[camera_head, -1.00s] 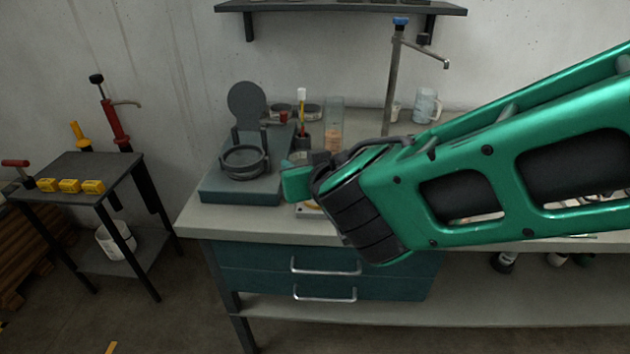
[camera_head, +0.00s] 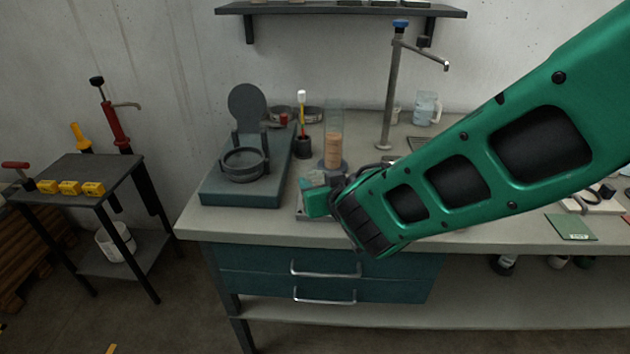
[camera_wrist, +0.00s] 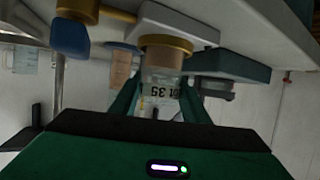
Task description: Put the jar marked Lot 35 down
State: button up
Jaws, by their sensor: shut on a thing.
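The jar marked Lot 35 (camera_wrist: 160,82) is clear glass with brown contents and a dark-lettered label. In the wrist view, where the bench shows at the top, it is between the green fingers of my gripper (camera_wrist: 158,100), which is shut on it. Its brown end meets a yellow ring (camera_wrist: 178,42) on a pale plate; I cannot tell whether it rests there. In the head view my gripper (camera_head: 320,198) is low over the bench front, largely covering the jar and a grey plate (camera_head: 302,212).
A teal-based device with a round dark ring (camera_head: 243,163) stands left on the bench (camera_head: 215,222). A tall glass cylinder with brown contents (camera_head: 333,150) and a dark pen holder (camera_head: 302,147) are close behind my gripper. A metal tap stand (camera_head: 390,95) rises behind.

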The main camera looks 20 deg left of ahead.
jog(key=o, duration=1.1)
jog(key=shift+s+d+r, duration=0.15)
jog(key=shift+s, duration=0.05)
jog(key=v, duration=1.1)
jog(key=shift+s+d+r, duration=0.15)
jog(key=shift+r, duration=0.05)
